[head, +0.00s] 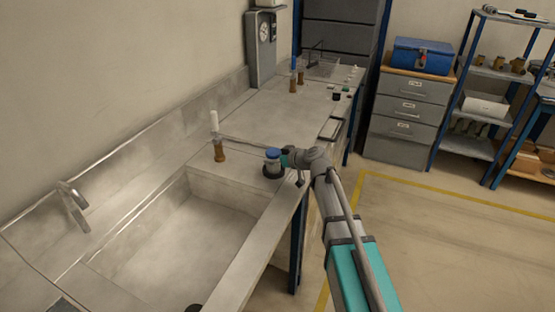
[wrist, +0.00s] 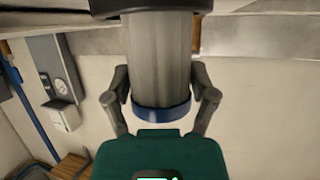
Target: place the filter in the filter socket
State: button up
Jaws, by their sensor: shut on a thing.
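The filter appears to be the grey cylinder (wrist: 160,50) with a blue end band, between my fingers in the wrist view. In the head view its blue top (head: 272,154) shows above a dark round base (head: 272,171) on the bench, beside the sink. The dark ring (wrist: 150,8) at the cylinder's far end in the wrist view may be the filter socket. The cylinder looks upright and in line with it; I cannot tell whether it is seated. My gripper (wrist: 160,78) is shut on the filter, with one finger on each side.
The sink (head: 190,235) opens in front. Brown fittings (head: 297,80) and a clear bin (head: 320,67) stand farther back. The bench between is mostly clear.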

jog(key=shift+f, duration=0.15)
jog(key=o, duration=1.1)
jog(key=shift+o, duration=0.2)
jog(key=shift+r, duration=0.25)
jog(key=p+v, duration=0.4)
jog(key=v, duration=0.8)
